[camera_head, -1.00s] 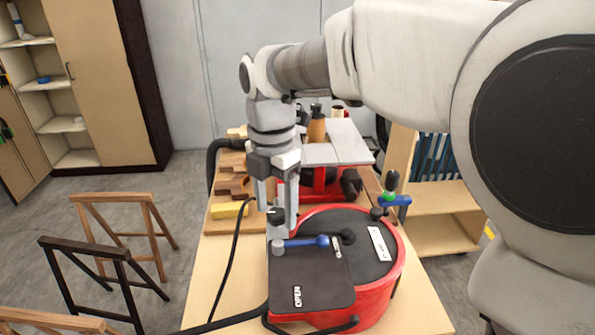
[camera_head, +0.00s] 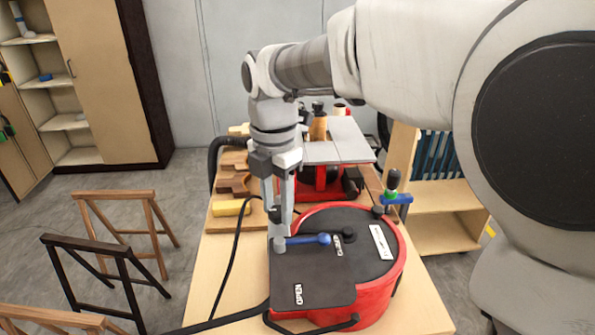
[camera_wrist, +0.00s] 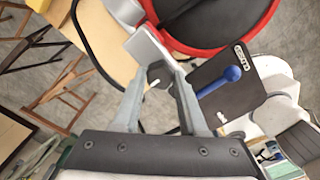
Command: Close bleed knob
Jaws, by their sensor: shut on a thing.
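In the wrist view the dark knob, with a white mark, sits between the tips of my gripper (camera_wrist: 158,78). A blue-handled lever (camera_head: 309,240) lies across the plate just in front, between the OPEN and CLOSED labels. The red pot (camera_head: 378,290) with a black top stands on the table.
The wooden table (camera_head: 222,268) carries a black hose on the left. Behind are a yellow block (camera_head: 230,208), wooden pieces and a red machine (camera_head: 320,185). A green-and-blue clamp (camera_head: 393,192) stands at the right. Wooden trestles (camera_head: 120,215) are on the floor at left.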

